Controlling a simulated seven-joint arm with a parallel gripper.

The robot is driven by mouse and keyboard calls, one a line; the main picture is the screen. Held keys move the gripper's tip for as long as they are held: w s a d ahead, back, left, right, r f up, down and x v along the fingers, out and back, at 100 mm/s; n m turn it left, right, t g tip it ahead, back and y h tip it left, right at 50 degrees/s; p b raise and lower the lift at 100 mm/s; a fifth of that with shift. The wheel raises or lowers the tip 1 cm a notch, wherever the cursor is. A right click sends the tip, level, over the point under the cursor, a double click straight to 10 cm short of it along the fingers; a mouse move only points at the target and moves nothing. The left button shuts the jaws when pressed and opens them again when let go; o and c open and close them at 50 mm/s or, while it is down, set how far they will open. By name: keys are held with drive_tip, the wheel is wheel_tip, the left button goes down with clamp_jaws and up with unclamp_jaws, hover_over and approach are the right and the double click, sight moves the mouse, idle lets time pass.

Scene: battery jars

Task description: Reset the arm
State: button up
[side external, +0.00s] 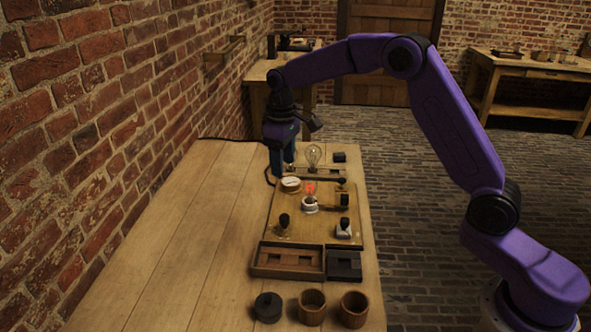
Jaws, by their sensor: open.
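My gripper (283,165) points down over the far end of the wooden table (170,250), just behind the circuit board (318,228). It is open; its fingertips are small and partly hidden, and I see nothing held between them. My purple arm arches in from the right. On the board are a white round dial (291,184), a small bulb glowing red (310,190) in a white socket (310,205), and several dark-knobbed fittings. A larger clear bulb (313,155) stands at the board's far side, close to the right of my gripper.
A wooden tray (262,270) and a dark box (344,265) sit in front of the board. Two wooden jars (312,307) (354,309) and a dark lidded jar (267,307) stand at the near edge. A brick wall (100,130) borders the left; the table's left side is clear.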

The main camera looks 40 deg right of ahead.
drive_tip(key=s+a+r+n, duration=0.2)
drive_tip(key=s, duration=0.9)
drive_tip(key=s+a+r+n, duration=0.2)
drive_tip(key=s, duration=0.8)
drive_tip(key=s+d+f+n, duration=0.1)
drive_tip(key=s+d, duration=0.2)
drive_tip(key=s, duration=0.6)
drive_tip(key=s+d+f+n, duration=0.1)
drive_tip(key=s+d, duration=0.3)
drive_tip(key=s, duration=0.6)
drive_tip(key=shift+s+d+n, duration=0.25)
drive_tip(key=shift+s+n, duration=0.05)
drive_tip(key=shift+n, duration=0.4)
